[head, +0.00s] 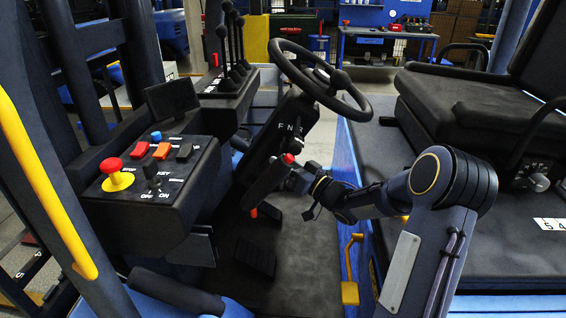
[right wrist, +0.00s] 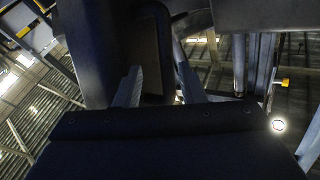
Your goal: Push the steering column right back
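The steering column (head: 272,138) is dark and leans up from the floor to the black steering wheel (head: 357,98), with F and N letters on its side. A red-tipped lever (head: 288,158) sits low on the column. My right gripper (head: 284,176) is at the column's near side, close to this lever. In the right wrist view its two fingers (right wrist: 158,86) stand apart, with a dark part (right wrist: 150,45) in front of and between them. I cannot tell whether they touch it. My left gripper is not in view.
A console (head: 130,190) with a red stop button and a key switch is to the left. Black levers (head: 232,50) stand behind it. The seat (head: 480,110) is to the right. A yellow grab bar (head: 45,185) runs down the left. Pedals (head: 255,255) are on the floor.

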